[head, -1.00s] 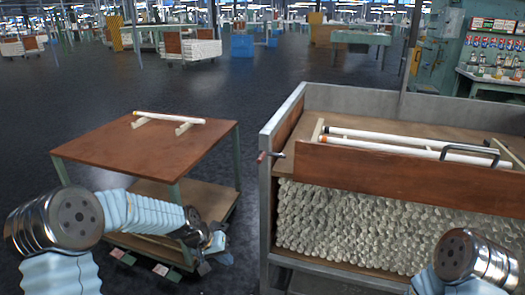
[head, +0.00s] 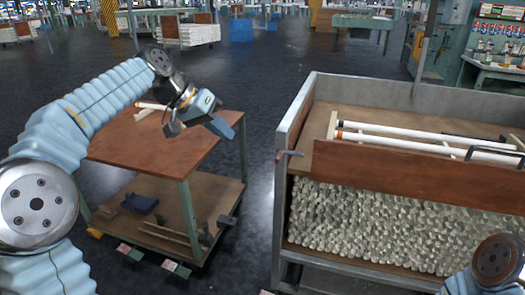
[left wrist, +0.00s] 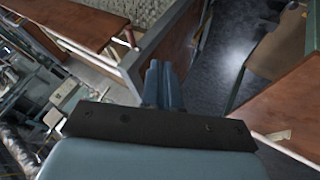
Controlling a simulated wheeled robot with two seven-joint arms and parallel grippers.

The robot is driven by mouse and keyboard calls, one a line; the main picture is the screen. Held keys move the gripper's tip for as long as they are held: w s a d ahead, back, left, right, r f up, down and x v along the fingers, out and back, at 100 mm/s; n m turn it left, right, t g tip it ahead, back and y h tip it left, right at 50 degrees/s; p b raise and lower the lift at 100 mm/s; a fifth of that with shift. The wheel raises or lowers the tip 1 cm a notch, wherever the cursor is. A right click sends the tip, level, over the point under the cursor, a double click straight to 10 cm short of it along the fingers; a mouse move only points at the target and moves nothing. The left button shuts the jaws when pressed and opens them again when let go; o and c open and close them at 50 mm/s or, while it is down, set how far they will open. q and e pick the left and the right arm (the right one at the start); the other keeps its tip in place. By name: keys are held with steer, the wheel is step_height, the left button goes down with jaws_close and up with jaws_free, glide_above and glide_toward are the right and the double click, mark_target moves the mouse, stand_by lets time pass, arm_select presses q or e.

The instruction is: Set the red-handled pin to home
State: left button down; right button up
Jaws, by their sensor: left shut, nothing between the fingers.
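The red-handled pin (head: 289,154) sticks out to the side at the front left metal post of the glass-filled cart, below its top edge. Its handle looks dull red. In the left wrist view, a reddish handle (left wrist: 131,38) that looks like the same pin shows at the cart's edge, beyond my fingers. My left gripper (head: 228,124) is in the air above the brown table, to the left of the pin and apart from it. Its blue fingers (left wrist: 163,86) are together with nothing between them. My right gripper is out of view; only part of that arm shows at the bottom right.
White tubes (head: 400,143) lie on top near a dark handle. The brown table (head: 130,150) has a lower shelf with small items. Dark floor is clear between them.

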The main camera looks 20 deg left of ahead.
arm_select(q)
steer(key=w+d+f, duration=0.3)
steer(key=d+f, duration=0.4)
steer(key=d, duration=0.2)
steer(key=shift+w, duration=0.35)
steer(key=shift+d, duration=0.1)
steer(key=d, duration=0.5)
steer(key=shift+s, duration=0.1)
